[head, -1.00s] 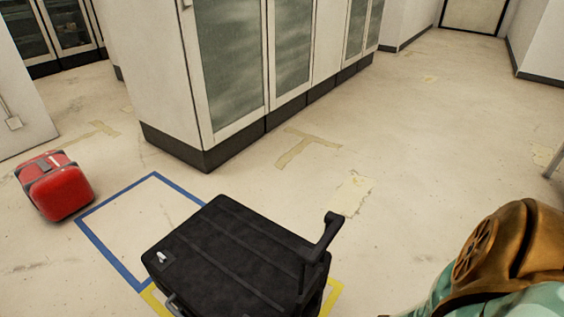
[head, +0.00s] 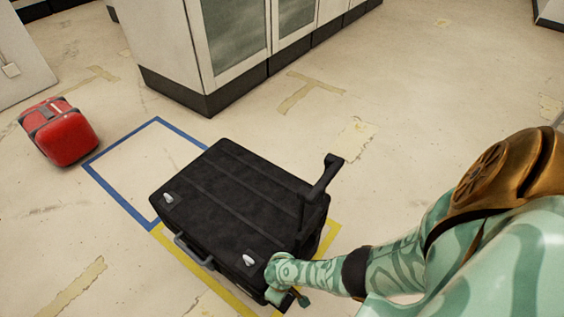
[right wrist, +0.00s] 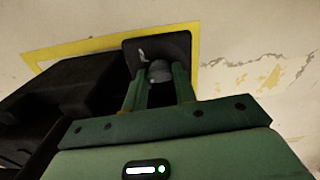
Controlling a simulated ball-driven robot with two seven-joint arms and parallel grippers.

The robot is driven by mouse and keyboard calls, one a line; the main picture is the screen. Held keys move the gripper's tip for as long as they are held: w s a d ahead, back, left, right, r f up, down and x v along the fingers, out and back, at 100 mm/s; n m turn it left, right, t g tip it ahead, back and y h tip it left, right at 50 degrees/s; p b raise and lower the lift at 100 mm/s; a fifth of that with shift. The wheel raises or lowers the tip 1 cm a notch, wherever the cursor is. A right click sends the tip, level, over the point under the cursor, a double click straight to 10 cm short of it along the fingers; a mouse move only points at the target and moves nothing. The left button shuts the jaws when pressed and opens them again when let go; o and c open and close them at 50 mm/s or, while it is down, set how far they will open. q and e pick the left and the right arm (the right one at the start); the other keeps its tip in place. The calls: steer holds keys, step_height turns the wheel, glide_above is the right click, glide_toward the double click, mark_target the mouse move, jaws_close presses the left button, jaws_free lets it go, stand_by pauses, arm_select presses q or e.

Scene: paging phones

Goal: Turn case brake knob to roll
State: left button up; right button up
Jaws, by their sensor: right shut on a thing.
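A black suitcase (head: 235,195) stands partly inside a yellow floor outline, with two small pale fittings on its top, a grey side handle (head: 190,251) and a raised pull handle (head: 322,178). My right gripper (head: 297,300) is low at its near right corner. In the right wrist view my right gripper (right wrist: 160,84) has its green fingers closed around a round grey knob (right wrist: 159,69) on a dark square plate (right wrist: 177,48). A small white mark lies beside the knob. The knob is hidden in the head view. My left gripper is not in view.
A blue floor outline (head: 119,199) adjoins the yellow outline (head: 334,234). A red suitcase (head: 68,138) sits at the left. White cabinets (head: 163,45) stand behind. The floor to the right of them is clear.

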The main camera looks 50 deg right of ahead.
steer(key=shift+n, duration=1)
steer(key=n, duration=0.3)
steer(key=shift+n, duration=1.6)
steer(key=o, duration=1)
